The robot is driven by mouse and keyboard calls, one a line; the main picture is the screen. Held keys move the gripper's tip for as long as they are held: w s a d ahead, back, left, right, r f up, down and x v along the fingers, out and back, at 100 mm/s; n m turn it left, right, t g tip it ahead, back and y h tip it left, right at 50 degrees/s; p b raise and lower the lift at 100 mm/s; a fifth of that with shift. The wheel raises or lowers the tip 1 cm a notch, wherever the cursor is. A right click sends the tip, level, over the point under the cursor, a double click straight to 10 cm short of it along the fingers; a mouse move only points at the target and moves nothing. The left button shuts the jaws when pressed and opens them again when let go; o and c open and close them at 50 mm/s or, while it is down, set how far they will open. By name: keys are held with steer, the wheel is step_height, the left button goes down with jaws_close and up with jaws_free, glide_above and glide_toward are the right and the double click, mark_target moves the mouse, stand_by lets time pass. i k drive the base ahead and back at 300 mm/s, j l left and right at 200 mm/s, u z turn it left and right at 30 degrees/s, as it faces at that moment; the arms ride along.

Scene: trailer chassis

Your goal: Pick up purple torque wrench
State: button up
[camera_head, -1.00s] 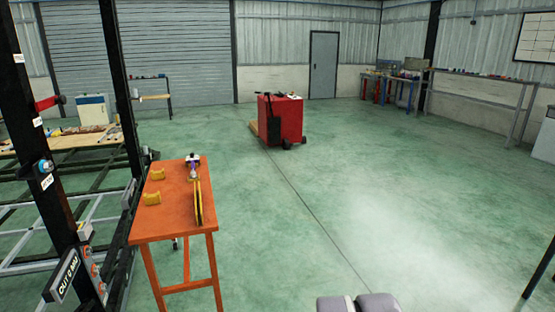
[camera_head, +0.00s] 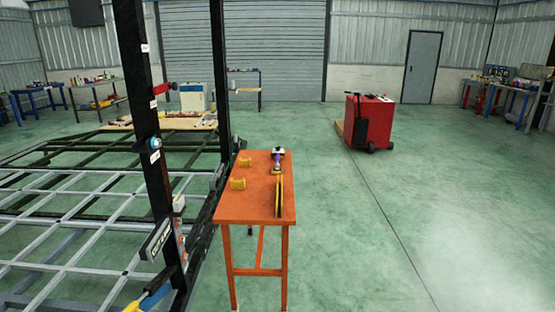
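A small tool with a purple part (camera_head: 277,165), possibly the purple torque wrench, lies at the far end of the orange table (camera_head: 255,210). It is too small to make out its full shape. A white and dark piece (camera_head: 278,153) sits at its far end, and I cannot tell whether it belongs to the same tool. A long yellow and dark item (camera_head: 280,195) stretches toward me on the table's right side, close to the purple part. My gripper is not in view.
The trailer chassis frame (camera_head: 75,225) and a black post (camera_head: 150,130) stand left of the table. A red pallet truck (camera_head: 370,122) stands beyond to the right. The green floor right of the table is clear.

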mark_target(276, 168)
steer(key=i+l+z, duration=0.1)
steer(key=i+l, duration=0.2)
steer(key=i, duration=0.2)
steer(key=i+l+z, duration=0.1)
steer(key=i+l, duration=0.2)
steer(key=i, duration=0.25)
steer(key=i+l, duration=0.2)
steer(key=i, duration=0.35)
steer(key=i+l+z, duration=0.15)
steer(key=i, duration=0.4)
steer(key=i+l+z, duration=0.1)
steer(key=i+l, duration=0.2)
steer(key=i, duration=0.25)
steer(key=i+l+z, duration=0.1)
steer(key=i, duration=0.45)
steer(key=i+j+u, duration=0.4)
steer(key=i+u, duration=0.8)
steer(key=i, duration=0.2)
steer(key=i+l+u, duration=0.2)
steer(key=i+u, duration=0.25)
